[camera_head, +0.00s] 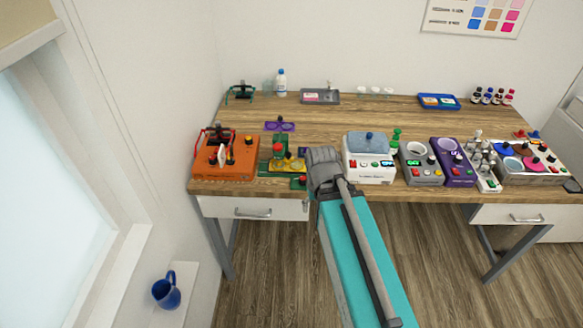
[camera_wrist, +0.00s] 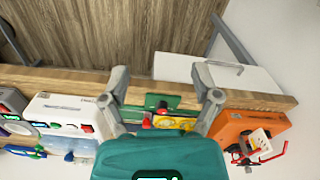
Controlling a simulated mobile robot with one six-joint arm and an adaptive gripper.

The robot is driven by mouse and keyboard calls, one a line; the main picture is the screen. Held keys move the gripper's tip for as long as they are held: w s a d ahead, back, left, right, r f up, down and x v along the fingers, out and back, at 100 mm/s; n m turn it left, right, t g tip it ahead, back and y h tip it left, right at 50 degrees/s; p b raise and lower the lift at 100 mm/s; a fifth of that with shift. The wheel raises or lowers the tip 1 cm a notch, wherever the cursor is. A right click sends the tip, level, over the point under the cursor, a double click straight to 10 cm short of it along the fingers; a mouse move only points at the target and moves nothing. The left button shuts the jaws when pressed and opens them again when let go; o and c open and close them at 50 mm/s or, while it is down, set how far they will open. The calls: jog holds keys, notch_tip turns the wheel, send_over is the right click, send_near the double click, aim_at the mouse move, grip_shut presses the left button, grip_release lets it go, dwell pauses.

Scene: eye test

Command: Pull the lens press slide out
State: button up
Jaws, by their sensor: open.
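The lens press appears to be the small green and yellow device near the table's front edge in the head view. Its green upright (camera_head: 279,147) stands behind a yellow plate (camera_head: 285,165), and a green piece with a red knob (camera_head: 300,182) is at its front. In the wrist view the green part (camera_wrist: 162,101), a red knob and the yellow plate (camera_wrist: 175,123) show between my fingers. My gripper (camera_wrist: 161,76) is open, its fingers apart on either side of the green part. Contact cannot be told. My gripper's body hides part of the press.
An orange device (camera_head: 225,160) stands left of the press and a white device (camera_head: 369,168) right of it. Grey and purple devices stand farther right. A drawer (camera_head: 253,208) is below the table edge. The table's middle (camera_head: 340,118) is mostly clear.

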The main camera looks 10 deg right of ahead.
jog(key=shift+w, duration=0.1)
jog(key=shift+c, duration=0.8)
jog(key=w+d+r+t, duration=0.1)
jog(key=w+d+t, duration=0.1)
jog(key=w, duration=1)
jog(key=w+d+r+t, duration=0.1)
jog(key=w+d, duration=0.3)
jog(key=w, duration=0.8)
jog(key=shift+r+t+p, duration=0.15)
jog(key=shift+t+p, duration=0.3)
jog(key=shift+t, duration=0.35)
jog(key=b+x, duration=1.2)
jog(key=x, duration=0.2)
jog(key=shift+s+a+b, duration=0.1)
jog(key=shift+b, duration=0.3)
grip_shut()
